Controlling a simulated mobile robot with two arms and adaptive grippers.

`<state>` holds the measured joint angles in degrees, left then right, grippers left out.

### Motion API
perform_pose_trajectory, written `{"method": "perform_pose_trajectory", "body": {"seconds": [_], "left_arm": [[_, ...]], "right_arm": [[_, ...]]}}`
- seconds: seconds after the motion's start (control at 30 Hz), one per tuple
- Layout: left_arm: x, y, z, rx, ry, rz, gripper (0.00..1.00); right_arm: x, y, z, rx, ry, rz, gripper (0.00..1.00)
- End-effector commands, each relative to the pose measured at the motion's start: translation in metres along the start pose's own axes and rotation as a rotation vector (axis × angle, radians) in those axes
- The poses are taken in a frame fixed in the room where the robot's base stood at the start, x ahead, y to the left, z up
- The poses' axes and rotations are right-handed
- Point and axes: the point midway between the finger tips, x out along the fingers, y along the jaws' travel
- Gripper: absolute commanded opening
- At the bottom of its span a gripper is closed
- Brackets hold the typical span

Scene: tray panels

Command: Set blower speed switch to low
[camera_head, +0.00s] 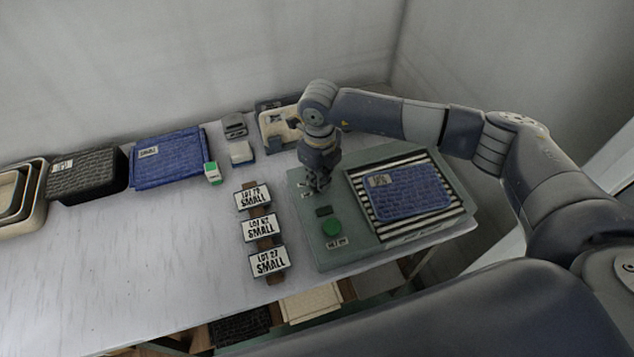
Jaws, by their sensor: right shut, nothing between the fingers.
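A grey-green panel (354,245) sits on the right part of the table. It carries a round green button (332,228), a small dark element (323,211) just above it, and a small label (337,243) below. My right gripper (318,188) points down over the panel's upper left part, fingers shut and empty. White markings show around its fingertips. The blower speed switch is not clearly seen; the gripper covers that area. I cannot tell whether the fingertips touch the panel. My left gripper is not in view.
Several "SMALL" lot signs (262,228) stand left of the panel. The front left table is clear.

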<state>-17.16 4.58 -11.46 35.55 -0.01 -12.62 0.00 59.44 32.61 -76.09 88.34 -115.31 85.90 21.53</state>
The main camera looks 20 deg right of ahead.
Motion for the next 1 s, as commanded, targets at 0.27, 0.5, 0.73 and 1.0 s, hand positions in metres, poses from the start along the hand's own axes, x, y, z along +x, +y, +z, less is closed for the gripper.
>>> {"method": "perform_pose_trajectory", "body": {"seconds": [0.27, 0.5, 0.73, 1.0], "left_arm": [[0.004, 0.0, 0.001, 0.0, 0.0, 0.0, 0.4], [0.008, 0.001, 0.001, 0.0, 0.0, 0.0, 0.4], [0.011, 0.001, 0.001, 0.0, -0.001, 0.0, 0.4], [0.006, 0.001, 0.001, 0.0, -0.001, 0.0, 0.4]], "right_arm": [[0.005, 0.0, 0.0, 0.0, 0.0, 0.0, 0.0], [0.009, 0.0, 0.0, 0.0, 0.0, 0.0, 0.0], [0.013, 0.0, 0.0, 0.0, 0.0, 0.0, 0.0], [0.006, 0.0, -0.001, 0.0, 0.002, 0.001, 0.0]]}}
